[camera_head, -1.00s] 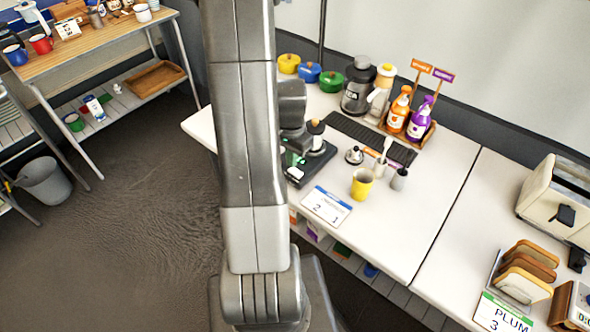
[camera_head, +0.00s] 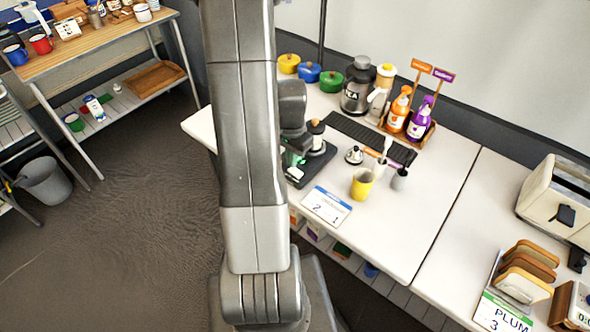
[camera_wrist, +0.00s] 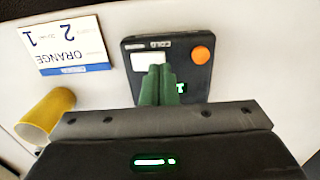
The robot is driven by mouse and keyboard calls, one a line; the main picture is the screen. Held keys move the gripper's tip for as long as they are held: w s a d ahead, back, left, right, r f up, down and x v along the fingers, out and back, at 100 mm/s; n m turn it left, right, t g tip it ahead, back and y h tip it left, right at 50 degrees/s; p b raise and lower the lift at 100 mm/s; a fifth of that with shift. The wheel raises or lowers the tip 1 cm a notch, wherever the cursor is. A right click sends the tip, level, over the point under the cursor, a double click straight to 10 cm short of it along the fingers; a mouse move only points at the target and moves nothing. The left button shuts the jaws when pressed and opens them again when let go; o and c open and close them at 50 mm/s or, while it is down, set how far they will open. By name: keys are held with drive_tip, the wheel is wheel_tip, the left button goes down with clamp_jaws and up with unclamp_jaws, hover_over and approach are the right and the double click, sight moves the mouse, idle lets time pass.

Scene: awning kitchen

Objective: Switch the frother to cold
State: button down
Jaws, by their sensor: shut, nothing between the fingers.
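The frother's dark base (camera_head: 318,166) stands on the white counter, partly hidden by my arm in the head view. In the wrist view the base (camera_wrist: 195,85) shows a white rectangular panel (camera_wrist: 143,61), a round orange button (camera_wrist: 201,55) and a small green lit mark (camera_wrist: 180,88). My gripper (camera_wrist: 160,70) is shut and empty. Its green fingertips overlap the right part of the white panel; I cannot tell whether they touch it. In the head view my gripper (camera_head: 293,158) is mostly hidden behind my arm.
An order card (camera_wrist: 64,46) reading "ORANGE" and a yellow cup (camera_wrist: 45,115) lie beside the base. A small metal pot (camera_head: 354,155), a grey cup (camera_head: 399,179) and a rack with orange and purple bottles (camera_head: 420,128) stand right of it.

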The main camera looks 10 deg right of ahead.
drive_tip(key=shift+f+b, duration=0.85)
drive_tip(key=shift+f, duration=0.15)
drive_tip(key=shift+r, duration=0.15)
drive_tip(key=shift+r+p, duration=0.8)
drive_tip(key=shift+r, duration=0.15)
wheel_tip(320, 180, up, 10)
drive_tip(key=p, duration=0.7)
idle(3.8)
